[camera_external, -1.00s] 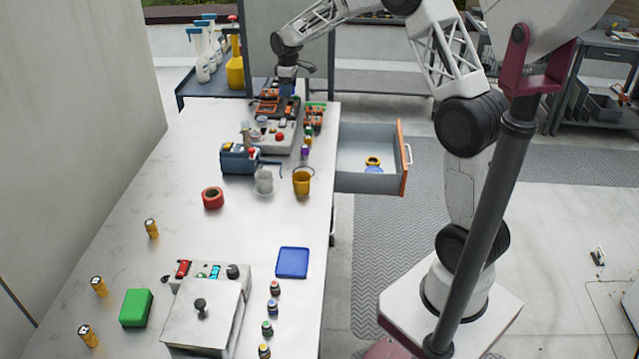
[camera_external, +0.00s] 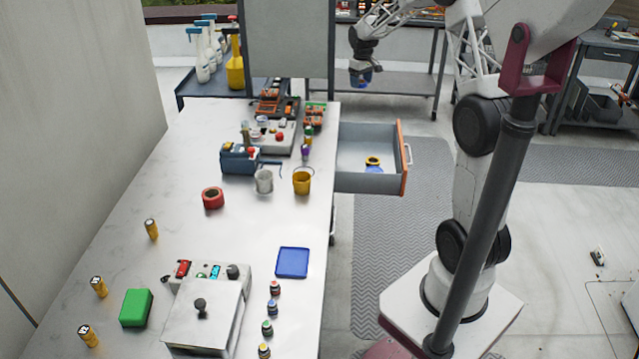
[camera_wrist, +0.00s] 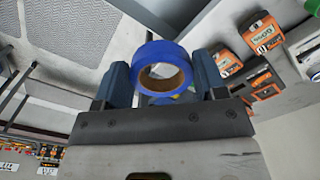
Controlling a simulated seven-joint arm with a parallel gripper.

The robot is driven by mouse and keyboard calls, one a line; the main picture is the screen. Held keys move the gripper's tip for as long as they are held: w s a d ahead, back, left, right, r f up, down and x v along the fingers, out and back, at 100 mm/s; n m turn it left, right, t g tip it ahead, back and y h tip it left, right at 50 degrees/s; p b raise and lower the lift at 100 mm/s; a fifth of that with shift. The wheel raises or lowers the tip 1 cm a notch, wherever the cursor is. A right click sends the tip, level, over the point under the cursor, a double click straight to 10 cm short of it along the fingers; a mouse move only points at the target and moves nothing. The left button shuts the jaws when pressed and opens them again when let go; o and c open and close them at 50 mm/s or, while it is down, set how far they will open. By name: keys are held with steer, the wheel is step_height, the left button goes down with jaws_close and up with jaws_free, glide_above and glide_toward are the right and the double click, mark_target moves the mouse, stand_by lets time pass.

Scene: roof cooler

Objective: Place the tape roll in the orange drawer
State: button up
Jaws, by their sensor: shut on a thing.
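A blue tape roll (camera_wrist: 160,72) with a brown inner ring sits between the two fingers of my gripper (camera_wrist: 161,82) in the wrist view. My gripper (camera_external: 362,78) is shut on it, raised in the air beyond the far side of the drawer in the external view, where the roll (camera_external: 366,77) is small. The orange-fronted drawer (camera_external: 401,160) is pulled out from the table's right side. Inside it lies a yellow ring-shaped item (camera_external: 373,161) with something blue beneath it.
Orange devices (camera_external: 314,115) crowd the table's far end; some show in the wrist view (camera_wrist: 262,35). Much of the drawer floor is free.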

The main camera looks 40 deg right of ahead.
steer(key=s+d+m, duration=0.2)
steer(key=s+d, duration=0.3)
steer(key=d, duration=0.1)
glide_above(376, 152)
step_height(376, 152, down, 20)
steer(key=shift+w+f, duration=0.15)
steer(key=shift+f, duration=0.3)
steer(key=shift+f, duration=3.1)
steer(key=shift+f, duration=0.1)
steer(key=shift+f, duration=1.8)
steer(key=shift+f, duration=0.15)
